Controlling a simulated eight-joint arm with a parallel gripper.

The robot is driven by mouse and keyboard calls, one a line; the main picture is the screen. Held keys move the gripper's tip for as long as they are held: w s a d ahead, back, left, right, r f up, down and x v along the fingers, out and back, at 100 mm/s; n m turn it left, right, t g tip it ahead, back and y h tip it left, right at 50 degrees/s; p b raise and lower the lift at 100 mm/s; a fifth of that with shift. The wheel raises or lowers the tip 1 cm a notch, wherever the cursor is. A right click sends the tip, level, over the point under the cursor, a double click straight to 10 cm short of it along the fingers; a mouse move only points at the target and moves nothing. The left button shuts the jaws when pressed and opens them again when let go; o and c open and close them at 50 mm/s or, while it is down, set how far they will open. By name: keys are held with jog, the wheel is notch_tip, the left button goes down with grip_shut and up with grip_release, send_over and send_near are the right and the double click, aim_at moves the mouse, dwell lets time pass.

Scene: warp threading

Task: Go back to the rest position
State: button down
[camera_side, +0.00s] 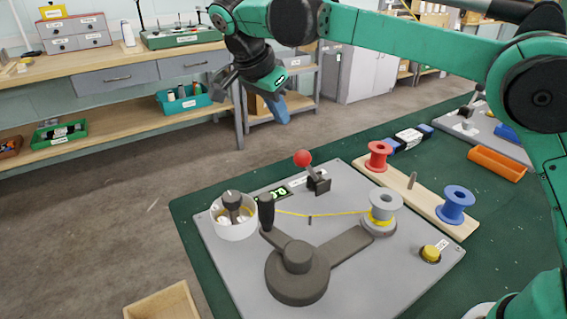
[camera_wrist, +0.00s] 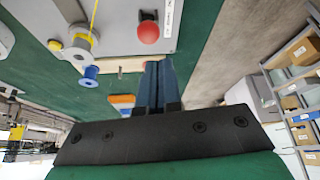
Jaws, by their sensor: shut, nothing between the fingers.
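My gripper (camera_side: 279,112) hangs high above the far edge of the green table in the side view, fingers pointing down. Its blue fingers (camera_wrist: 157,80) are shut together with nothing between them in the wrist view. Below it lies the grey board (camera_side: 228,275) with a dark crank arm (camera_side: 297,272). A grey spool (camera_side: 384,204) with yellow thread stands on the board. The yellow thread (camera_side: 335,213) runs left past a small post toward the white cup (camera_side: 236,227). The red lever knob (camera_side: 302,158) stands upright behind, and also shows in the wrist view (camera_wrist: 148,32).
A wooden rack (camera_side: 415,197) holds a red spool (camera_side: 378,156), a bare peg and a blue spool (camera_side: 455,206). A yellow button (camera_side: 431,253) sits at the board's right corner. An orange tray (camera_side: 497,164) lies at right. The air around my gripper is clear.

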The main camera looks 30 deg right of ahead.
jog(key=shift+a+r, duration=0.2)
jog(key=shift+a, duration=0.15)
jog(key=shift+d, duration=0.1)
jog(key=s+d+f+n+t+y, duration=0.2)
jog(key=s+d+f+n+t, duration=0.1)
jog(key=s+n, duration=0.5)
jog(key=s+d+f+n+t+y, duration=0.3)
jog(key=s+d+n, duration=0.3)
jog(key=s+n, duration=0.1)
jog(key=shift+s+n, duration=0.35)
jog(key=shift+n, duration=0.15)
jog(key=shift+f, duration=0.1)
